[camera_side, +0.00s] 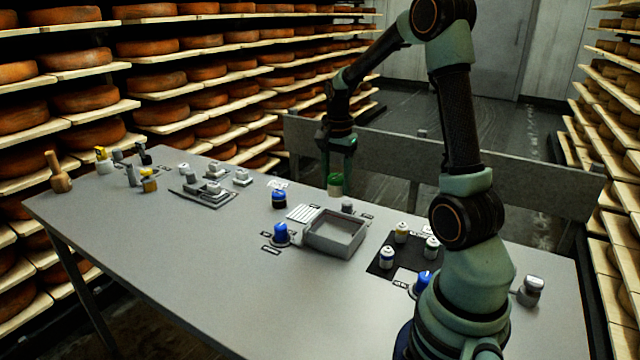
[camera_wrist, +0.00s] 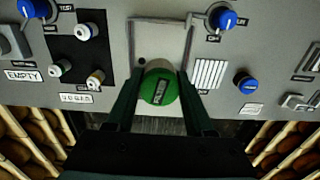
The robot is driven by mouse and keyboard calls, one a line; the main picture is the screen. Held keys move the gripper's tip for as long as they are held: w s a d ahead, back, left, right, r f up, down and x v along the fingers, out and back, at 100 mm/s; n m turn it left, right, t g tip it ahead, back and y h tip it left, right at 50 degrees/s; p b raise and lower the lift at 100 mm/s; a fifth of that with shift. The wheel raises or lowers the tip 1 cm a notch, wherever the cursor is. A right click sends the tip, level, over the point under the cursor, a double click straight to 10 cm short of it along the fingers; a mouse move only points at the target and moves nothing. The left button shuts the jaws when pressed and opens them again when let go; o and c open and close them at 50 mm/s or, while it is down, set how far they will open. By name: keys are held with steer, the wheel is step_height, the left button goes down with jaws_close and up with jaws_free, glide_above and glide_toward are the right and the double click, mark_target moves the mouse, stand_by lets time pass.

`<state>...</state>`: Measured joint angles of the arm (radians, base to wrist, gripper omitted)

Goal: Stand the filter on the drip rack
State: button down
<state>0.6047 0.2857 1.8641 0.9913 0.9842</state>
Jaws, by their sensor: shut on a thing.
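My gripper (camera_side: 337,172) is shut on a filter (camera_side: 335,186) with a pale body and a green cap. It holds the filter in the air above the far side of the shallow grey basin (camera_side: 319,247). In the wrist view the green cap of the filter (camera_wrist: 158,88) sits between the two dark fingers of my gripper (camera_wrist: 158,80), and its lower body is mostly hidden. The drip rack (camera_side: 301,214) is a white slatted plate, empty, at the left of the basin. In the wrist view the drip rack (camera_wrist: 209,74) lies to the right of the filter.
A blue knob (camera_side: 281,233) stands by the rack and a blue-topped item (camera_side: 279,199) behind it. Several small canisters stand on a black mat (camera_side: 381,270) right of the basin. Small fittings fill the table's far left. A grey panel (camera_side: 390,165) runs along the back edge.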

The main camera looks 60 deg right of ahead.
step_height(320, 180, up, 6)
steer(key=shift+f, duration=0.1)
steer(key=shift+w+d+r, duration=0.1)
steer(key=shift+w+r, duration=0.05)
steer(key=shift+r, duration=0.15)
steer(key=n, duration=0.2)
glide_above(305, 214)
steer(key=s, duration=0.1)
steer(key=f, duration=1.3)
steer(key=w+f, duration=0.1)
steer(key=f, duration=0.5)
steer(key=shift+f, duration=0.25)
steer(key=shift+f, duration=0.15)
steer(key=shift+c, duration=1.4)
jaws_free()
